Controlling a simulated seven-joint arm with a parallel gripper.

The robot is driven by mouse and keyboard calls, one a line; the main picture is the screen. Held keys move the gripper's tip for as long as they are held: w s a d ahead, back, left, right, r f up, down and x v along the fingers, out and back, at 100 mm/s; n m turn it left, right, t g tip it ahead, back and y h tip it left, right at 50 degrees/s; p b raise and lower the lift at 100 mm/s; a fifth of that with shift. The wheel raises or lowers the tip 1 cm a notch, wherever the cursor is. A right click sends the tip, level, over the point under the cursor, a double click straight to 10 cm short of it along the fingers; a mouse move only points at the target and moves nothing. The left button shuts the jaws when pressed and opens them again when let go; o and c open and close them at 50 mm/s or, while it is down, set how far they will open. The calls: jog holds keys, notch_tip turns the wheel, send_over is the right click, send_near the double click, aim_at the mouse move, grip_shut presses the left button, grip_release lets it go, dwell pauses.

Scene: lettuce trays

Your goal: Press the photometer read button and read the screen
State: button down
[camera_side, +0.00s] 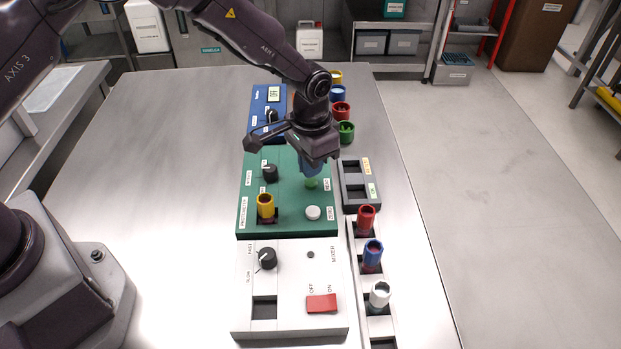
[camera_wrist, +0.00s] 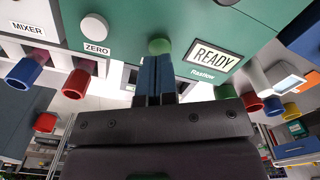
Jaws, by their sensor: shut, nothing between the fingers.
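The green photometer (camera_side: 290,217) stands in the middle of the table. Its green read button (camera_side: 311,183) sits right under my gripper (camera_side: 312,168), and the button (camera_wrist: 159,46) shows just beyond the fingertips in the wrist view. My gripper (camera_wrist: 156,62) is shut and empty, fingers pointing at the button. I cannot tell whether they touch it. The screen (camera_wrist: 213,57) reads READY in the wrist view; my gripper and wrist hide it in the side view. A white zero button (camera_side: 312,213) and a yellow-capped vial (camera_side: 265,206) are on the photometer.
The white mixer (camera_side: 287,312) with a red switch (camera_side: 321,303) lies in front. A rack (camera_side: 393,334) with red, blue and white vials stands at the right. A grey two-slot holder (camera_side: 346,196) and a blue device (camera_side: 257,104) are nearby. The left table is clear.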

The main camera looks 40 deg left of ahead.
jog(key=shift+f, duration=0.1)
jog(key=shift+f, duration=1.25)
jog(key=shift+r, duration=1.35)
jog(key=shift+r, duration=3)
